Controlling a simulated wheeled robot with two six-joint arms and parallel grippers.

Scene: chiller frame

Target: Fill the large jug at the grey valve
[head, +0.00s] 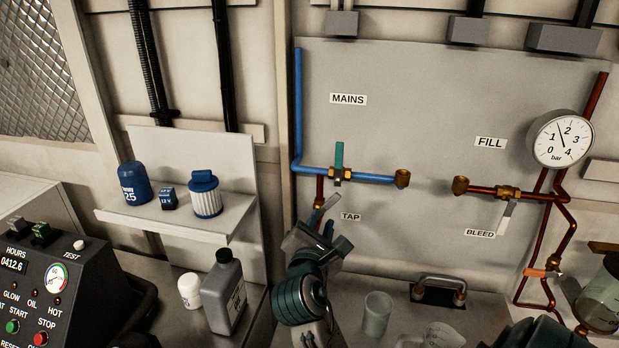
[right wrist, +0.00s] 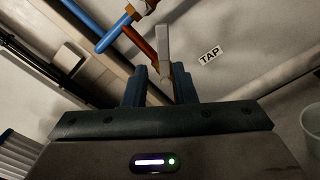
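My right gripper (head: 322,238) is up at the panel, just below the copper tap pipe (head: 320,190) and left of the TAP label. In the right wrist view its two fingers (right wrist: 160,85) stand apart, with a grey lever (right wrist: 163,45) between them. A gap shows left of the lever; contact on the right is unclear. A clear tall vessel (head: 377,314) stands on the bench below, right of my gripper. A second clear vessel (head: 443,336) is cut by the bottom edge; I cannot tell which is the large jug.
A green lever (head: 339,156) is on the blue mains pipe (head: 372,178). A pale lever (head: 505,216) hangs by the BLEED label. A grey bottle (head: 226,292) and white tub (head: 190,291) stand left of my gripper. A metal handle (head: 440,284) is behind the vessels.

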